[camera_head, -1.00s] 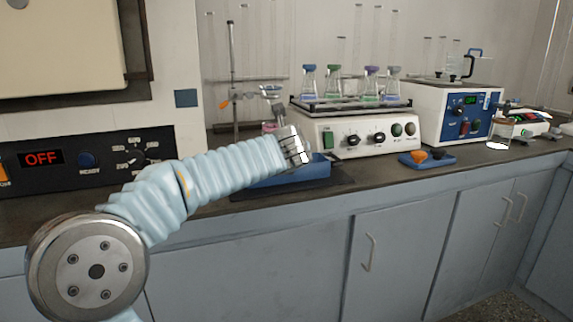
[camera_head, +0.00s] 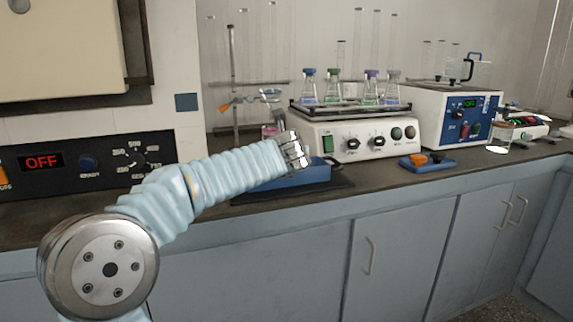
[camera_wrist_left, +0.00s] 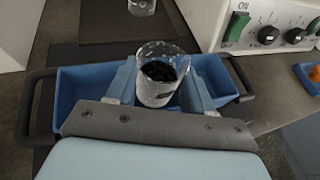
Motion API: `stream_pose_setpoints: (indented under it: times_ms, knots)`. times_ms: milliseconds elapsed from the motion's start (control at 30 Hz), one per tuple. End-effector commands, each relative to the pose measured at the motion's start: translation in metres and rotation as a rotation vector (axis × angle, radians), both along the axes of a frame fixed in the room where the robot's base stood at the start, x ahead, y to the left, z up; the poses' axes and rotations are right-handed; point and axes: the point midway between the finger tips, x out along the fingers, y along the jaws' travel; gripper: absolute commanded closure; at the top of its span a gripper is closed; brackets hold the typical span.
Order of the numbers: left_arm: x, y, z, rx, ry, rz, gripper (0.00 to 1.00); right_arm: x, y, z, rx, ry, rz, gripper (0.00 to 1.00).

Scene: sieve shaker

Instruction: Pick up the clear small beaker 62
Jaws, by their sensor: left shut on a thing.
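A clear small beaker (camera_wrist_left: 158,85) with something dark showing in its lower part stands between the fingers of my left gripper (camera_wrist_left: 158,90) in the left wrist view. The light blue fingers are closed against both sides of it. The beaker looks near upright and is above or in a blue tray (camera_wrist_left: 85,88); I cannot tell if it touches the tray. In the head view my left wrist hides the fingers and the held beaker; the blue tray (camera_head: 312,174) shows beyond the wrist. My right gripper is not in view.
A white shaker (camera_head: 335,143) with several flasks stands behind the tray. A retort stand (camera_head: 232,70) is to the left. A small blue tray (camera_head: 440,163) and a blue-fronted device (camera_head: 470,118) are at the right. Another glass vessel (camera_wrist_left: 142,6) shows at the wrist view's top.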

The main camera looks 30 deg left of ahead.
Motion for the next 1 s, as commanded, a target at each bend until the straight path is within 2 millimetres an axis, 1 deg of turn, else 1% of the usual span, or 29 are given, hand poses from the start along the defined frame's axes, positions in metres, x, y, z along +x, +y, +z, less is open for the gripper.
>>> stream_pose_setpoints:
  times_ms: [167, 367, 467, 567, 733, 800, 900, 1000]
  knots:
    - [0.000, 0.000, 0.009, 0.000, -0.001, 0.000, 0.81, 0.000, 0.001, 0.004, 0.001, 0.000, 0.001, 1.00]
    - [0.000, 0.000, 0.034, -0.001, -0.003, 0.000, 0.81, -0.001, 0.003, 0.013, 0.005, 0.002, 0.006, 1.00]
    - [-0.010, 0.004, 0.046, -0.001, -0.003, 0.002, 0.81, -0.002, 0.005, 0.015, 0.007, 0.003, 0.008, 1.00]
    - [-0.023, 0.008, 0.062, -0.001, -0.004, 0.002, 0.81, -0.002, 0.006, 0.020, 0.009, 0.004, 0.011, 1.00]
    - [-0.050, 0.018, 0.098, -0.001, -0.005, 0.002, 0.81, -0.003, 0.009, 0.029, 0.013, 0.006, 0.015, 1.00]
    - [-0.070, 0.026, 0.103, -0.001, -0.006, 0.004, 0.81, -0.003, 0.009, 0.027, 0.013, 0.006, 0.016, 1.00]
    - [-0.092, 0.033, 0.113, 0.000, -0.005, 0.002, 0.81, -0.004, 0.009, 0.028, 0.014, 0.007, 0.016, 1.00]
    - [-0.109, 0.039, 0.121, 0.000, -0.004, 0.001, 0.81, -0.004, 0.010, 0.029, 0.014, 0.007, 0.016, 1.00]
